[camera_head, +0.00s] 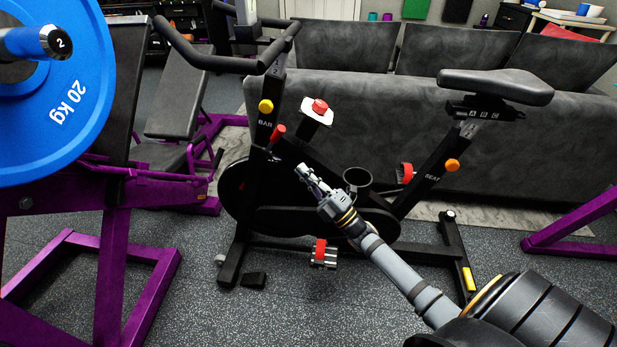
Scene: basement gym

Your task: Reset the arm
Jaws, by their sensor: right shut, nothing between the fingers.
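My right arm comes in from the lower right and reaches up and left toward the middle of the view. My right gripper (311,178) is at its end, small in the picture, shut and empty. It shows in front of the black exercise bike (262,172), over the bike's lower frame. I cannot tell how far apart the gripper and the bike are. My left arm and left gripper are not in view.
A purple rack (112,270) with a blue 20 kg plate (62,135) stands close at left. A grey sofa (375,120) is behind the bike. A purple frame piece (570,232) is at right. Speckled floor (215,315) is clear at the lower middle.

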